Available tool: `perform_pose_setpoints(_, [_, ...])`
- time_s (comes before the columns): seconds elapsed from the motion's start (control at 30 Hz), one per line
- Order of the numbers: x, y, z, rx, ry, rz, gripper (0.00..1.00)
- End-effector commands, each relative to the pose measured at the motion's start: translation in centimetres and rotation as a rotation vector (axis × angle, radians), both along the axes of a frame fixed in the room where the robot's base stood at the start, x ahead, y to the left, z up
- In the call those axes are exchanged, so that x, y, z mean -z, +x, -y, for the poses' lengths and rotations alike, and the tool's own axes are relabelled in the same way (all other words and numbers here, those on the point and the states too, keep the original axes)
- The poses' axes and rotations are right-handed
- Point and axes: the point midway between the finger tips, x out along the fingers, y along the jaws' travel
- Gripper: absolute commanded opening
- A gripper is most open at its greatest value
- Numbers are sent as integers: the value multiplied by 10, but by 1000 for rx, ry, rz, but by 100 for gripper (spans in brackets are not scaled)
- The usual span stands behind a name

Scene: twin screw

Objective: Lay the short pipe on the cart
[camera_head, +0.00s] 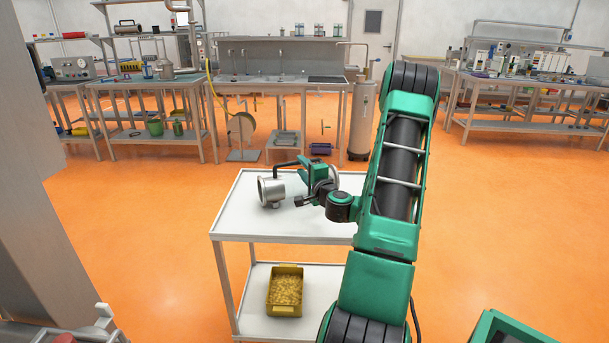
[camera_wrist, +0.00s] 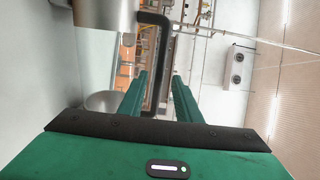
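The short pipe (camera_head: 269,191) is a silvery metal cylinder with a flanged open end and a small stub underneath. Exact contact of pipe and cart is hard to see.
A yellow bin (camera_head: 285,291) stands on the cart's lower shelf. The cart top is otherwise clear left of my arm. Workbenches (camera_head: 500,85) and a sink bench (camera_head: 280,82) line the back. A grey column stands at the left edge. Orange floor is free around the cart.

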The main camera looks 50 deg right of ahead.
Motion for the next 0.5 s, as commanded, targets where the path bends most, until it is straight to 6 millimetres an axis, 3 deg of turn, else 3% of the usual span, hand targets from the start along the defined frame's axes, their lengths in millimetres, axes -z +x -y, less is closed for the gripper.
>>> perform_pose_setpoints(0.5, [0, -31, -13, 3, 3, 0, 31])
